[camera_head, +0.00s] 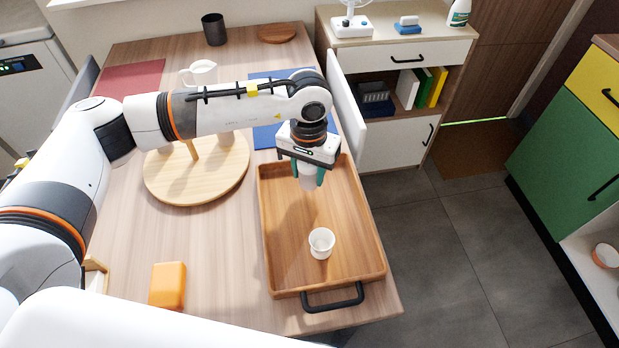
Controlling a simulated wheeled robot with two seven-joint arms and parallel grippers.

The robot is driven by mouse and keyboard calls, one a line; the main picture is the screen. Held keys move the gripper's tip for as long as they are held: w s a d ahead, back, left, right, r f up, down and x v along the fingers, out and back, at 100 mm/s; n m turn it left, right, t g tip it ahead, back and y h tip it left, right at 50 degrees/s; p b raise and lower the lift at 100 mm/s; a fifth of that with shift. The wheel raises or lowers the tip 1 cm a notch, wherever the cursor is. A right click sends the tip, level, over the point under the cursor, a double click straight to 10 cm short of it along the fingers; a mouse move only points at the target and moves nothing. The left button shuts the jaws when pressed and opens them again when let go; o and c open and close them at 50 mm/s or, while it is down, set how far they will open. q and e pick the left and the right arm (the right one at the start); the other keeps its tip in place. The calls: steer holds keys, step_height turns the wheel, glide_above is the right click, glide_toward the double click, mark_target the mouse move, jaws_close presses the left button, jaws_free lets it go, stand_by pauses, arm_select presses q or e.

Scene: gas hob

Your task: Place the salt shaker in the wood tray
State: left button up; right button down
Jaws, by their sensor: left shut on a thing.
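The wood tray (278,262) lies on the right part of the table, with a raised rim and a black handle at its near end. My left gripper (309,176) points down over the far part of the tray. Its teal fingers are shut on a small white thing that looks like the salt shaker (308,183), mostly hidden by the gripper. I cannot tell whether the shaker's base touches the tray floor. My right gripper is not in view.
A small white cup (321,243) stands in the tray's near half. A round wooden stand (190,182) is left of the tray. An orange block (168,286) lies near the front. A white jug (200,73) and dark cup (214,29) stand farther back. The tray's left middle is bare.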

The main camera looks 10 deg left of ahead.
mark_target(308, 180)
arm_select(q)
steer(key=shift+f, duration=1.55)
steer(key=o, duration=1)
steer(key=shift+r, duration=0.1)
steer(key=shift+r, duration=0.2)
step_height(308, 180, up, 12)
steer(key=shift+f+b, duration=0.1)
steer(key=shift+b, duration=0.4)
